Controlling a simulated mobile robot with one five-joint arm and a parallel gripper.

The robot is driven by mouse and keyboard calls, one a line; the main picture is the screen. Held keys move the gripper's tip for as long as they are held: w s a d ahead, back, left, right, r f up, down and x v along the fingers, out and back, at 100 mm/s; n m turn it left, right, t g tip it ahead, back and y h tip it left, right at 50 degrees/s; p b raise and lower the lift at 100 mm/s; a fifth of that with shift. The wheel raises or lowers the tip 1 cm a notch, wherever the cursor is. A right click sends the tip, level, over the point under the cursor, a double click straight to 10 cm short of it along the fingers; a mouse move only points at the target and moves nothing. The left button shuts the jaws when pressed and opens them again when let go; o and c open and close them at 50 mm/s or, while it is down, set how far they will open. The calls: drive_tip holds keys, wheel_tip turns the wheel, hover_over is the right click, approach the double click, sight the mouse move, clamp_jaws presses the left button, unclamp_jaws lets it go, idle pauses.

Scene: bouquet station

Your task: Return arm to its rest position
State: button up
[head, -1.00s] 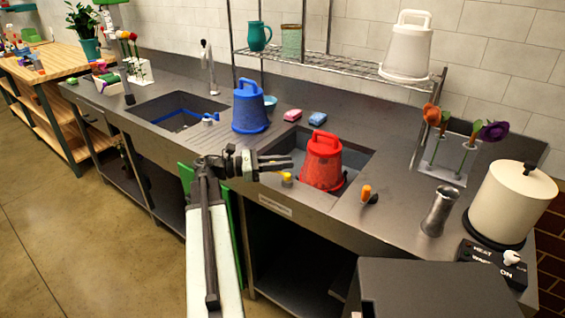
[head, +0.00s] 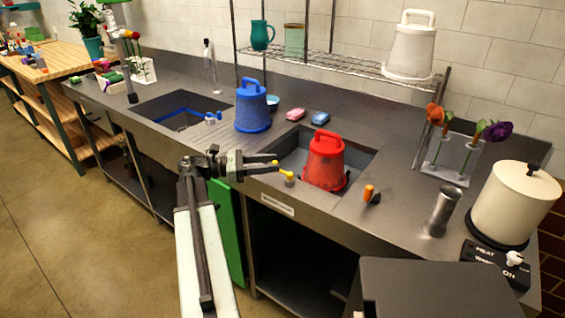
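A small yellow-topped knob (head: 287,175) stands just beyond the fingertips at the sink's front left corner; contact cannot be told. A red bucket (head: 324,162) stands upside down in the right sink (head: 292,157).
A blue bucket (head: 252,108) stands on the counter between the sinks. An orange-handled knob (head: 370,194) and a metal cup (head: 441,211) are on the counter to the right. A wire shelf (head: 330,65) stands behind. Open floor (head: 90,235) lies to the left.

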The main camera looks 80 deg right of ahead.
drive_tip(key=shift+v, duration=1.2)
